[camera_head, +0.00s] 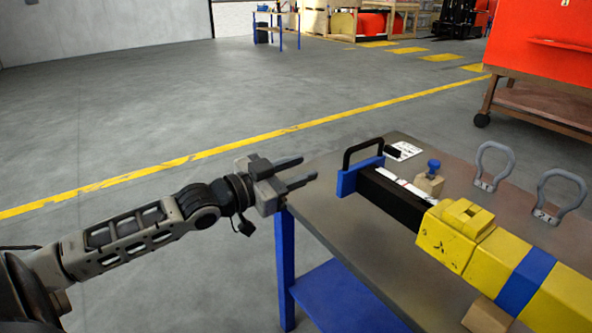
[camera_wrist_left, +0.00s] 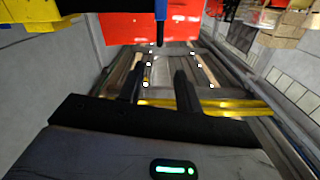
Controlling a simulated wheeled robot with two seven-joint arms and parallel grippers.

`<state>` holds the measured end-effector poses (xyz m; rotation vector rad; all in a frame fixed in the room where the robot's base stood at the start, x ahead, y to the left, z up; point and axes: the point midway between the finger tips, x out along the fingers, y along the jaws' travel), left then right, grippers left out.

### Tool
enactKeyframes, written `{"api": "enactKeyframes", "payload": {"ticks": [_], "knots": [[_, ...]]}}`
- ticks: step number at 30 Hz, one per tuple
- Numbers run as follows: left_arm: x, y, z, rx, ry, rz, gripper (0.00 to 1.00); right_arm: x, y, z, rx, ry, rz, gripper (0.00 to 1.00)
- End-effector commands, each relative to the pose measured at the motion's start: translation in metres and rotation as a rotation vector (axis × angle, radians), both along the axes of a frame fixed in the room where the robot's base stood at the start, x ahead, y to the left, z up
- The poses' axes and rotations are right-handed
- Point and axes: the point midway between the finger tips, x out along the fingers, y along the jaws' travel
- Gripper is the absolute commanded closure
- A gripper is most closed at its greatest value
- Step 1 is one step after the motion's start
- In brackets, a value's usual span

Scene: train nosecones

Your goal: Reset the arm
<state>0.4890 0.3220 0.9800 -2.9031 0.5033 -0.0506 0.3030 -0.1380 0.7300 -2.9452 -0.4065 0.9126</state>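My left arm reaches in from the left in the head view. Its gripper (camera_head: 309,168) is in the air by the near left edge of the workbench (camera_head: 350,230). The two fingers are parallel with a gap between them and nothing in it. In the left wrist view, the gripper (camera_wrist_left: 160,75) also shows two dark fingers apart and empty. My right gripper is in neither view.
On the bench lie a black bar (camera_head: 395,197) with a blue-ended handle, a yellow body (camera_head: 455,240) with a blue band, and two grey numbered shackles (camera_head: 494,165). A red cabinet (camera_head: 545,45) stands behind on the right. The floor at left is clear.

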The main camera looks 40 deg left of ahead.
Motion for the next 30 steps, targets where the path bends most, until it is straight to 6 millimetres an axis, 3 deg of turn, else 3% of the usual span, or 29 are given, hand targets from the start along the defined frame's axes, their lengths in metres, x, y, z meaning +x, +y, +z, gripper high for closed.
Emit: {"api": "enactKeyframes", "payload": {"ticks": [17,20,23,25,30], "knots": [[-0.001,0.0,0.0,0.0,0.001,0.0,0.66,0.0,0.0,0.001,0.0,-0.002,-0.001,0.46],[-0.004,-0.003,-0.01,-0.004,0.017,0.002,0.66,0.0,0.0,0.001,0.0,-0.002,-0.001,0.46],[-0.016,-0.014,-0.045,-0.019,0.079,0.011,0.66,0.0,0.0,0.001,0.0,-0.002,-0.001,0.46],[-0.031,-0.03,-0.081,-0.033,0.148,0.021,0.66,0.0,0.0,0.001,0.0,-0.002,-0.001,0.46],[-0.09,-0.088,-0.175,-0.07,0.357,0.052,0.66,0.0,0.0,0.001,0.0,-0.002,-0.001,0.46]]}}
